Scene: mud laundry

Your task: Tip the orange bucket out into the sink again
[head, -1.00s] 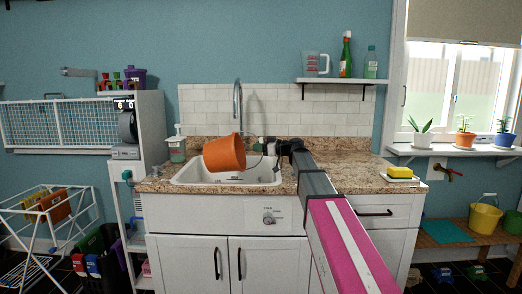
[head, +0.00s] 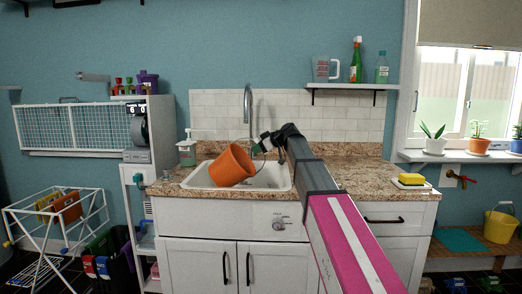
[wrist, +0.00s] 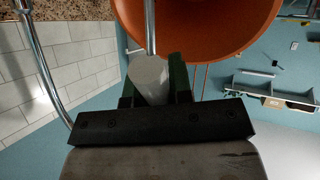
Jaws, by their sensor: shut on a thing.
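The orange bucket (head: 230,167) hangs tilted over the left part of the white sink (head: 279,178), in front of the tall faucet (head: 248,103). Whether it touches the sink and what it holds cannot be seen. My gripper (head: 264,145) is at the bucket's upper right, at its thin handle. In the wrist view my gripper (wrist: 151,88) is shut on the handle's pale grip, and the bucket (wrist: 200,25) fills the upper middle.
A soap bottle (head: 187,150) stands left of the sink. A wall shelf (head: 350,86) with a jug and bottles is above. The counter between sink and sponge is mostly clear, behind my arm.

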